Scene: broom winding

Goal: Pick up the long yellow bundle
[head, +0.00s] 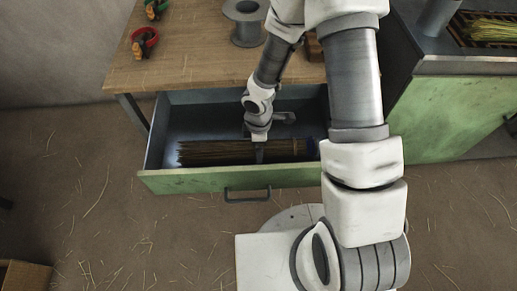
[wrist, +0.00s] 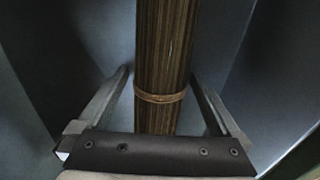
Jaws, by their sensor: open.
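A long brownish-yellow bundle (head: 212,152) lies lengthwise in the open drawer (head: 165,186), along its front side. In the wrist view the bundle (wrist: 165,45) runs up the middle, with a tan tie band (wrist: 160,97) around it. My gripper (head: 259,153) is down inside the drawer at the bundle's middle. In the wrist view my gripper (wrist: 160,77) is open, with one finger on each side of the bundle near the band. Whether the fingers touch it I cannot tell.
A green cabinet (head: 435,120) stands at right, with yellow straw (head: 495,29) in a crate on top. The drawer walls are close around my gripper.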

